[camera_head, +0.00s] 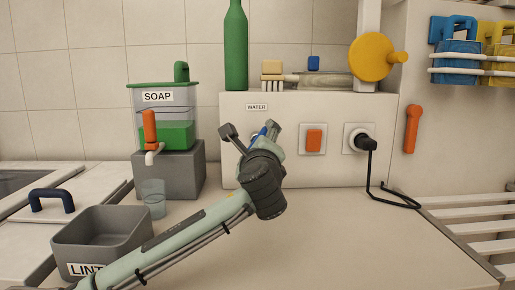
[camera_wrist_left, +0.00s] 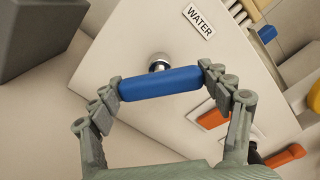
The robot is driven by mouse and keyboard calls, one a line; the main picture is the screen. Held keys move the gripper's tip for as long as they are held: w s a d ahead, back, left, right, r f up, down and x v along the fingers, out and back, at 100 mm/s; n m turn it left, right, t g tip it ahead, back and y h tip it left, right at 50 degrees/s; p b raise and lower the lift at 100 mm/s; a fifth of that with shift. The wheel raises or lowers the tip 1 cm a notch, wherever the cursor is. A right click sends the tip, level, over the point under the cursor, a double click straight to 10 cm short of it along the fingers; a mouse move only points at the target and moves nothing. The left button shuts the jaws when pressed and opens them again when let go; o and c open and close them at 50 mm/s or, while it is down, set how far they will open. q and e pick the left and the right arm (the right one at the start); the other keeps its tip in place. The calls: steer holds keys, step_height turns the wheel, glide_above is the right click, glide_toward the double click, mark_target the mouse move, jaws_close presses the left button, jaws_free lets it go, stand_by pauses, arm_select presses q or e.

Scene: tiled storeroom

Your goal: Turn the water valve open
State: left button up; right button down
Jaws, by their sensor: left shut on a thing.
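The water valve has a blue bar handle (camera_wrist_left: 160,84) on a short metal stem (camera_wrist_left: 159,62) that comes out of the pale wall panel. My left gripper (camera_wrist_left: 161,80) has a finger at each end of the bar and is shut on it. In the head view the blue handle (camera_head: 259,133) is mostly hidden behind my left gripper (camera_head: 251,130), below the WATER label (camera_head: 257,107). The label also shows in the wrist view (camera_wrist_left: 198,20). The bar looks tilted relative to the panel's edges. My right gripper is not in view.
An orange switch (camera_head: 314,140) and a socket with a black plug (camera_head: 365,142) sit right of the valve. A soap dispenser (camera_head: 165,100) on a grey block, a clear cup (camera_head: 153,198) and a grey LINT bin (camera_head: 102,236) stand left. The counter (camera_head: 340,240) at front right is clear.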

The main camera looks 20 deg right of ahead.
arm_select(q)
steer(key=n, duration=0.7)
stand_by(0.7)
steer(key=o, duration=1.2)
steer(key=shift+c, duration=0.2)
steer(key=v, duration=1.2)
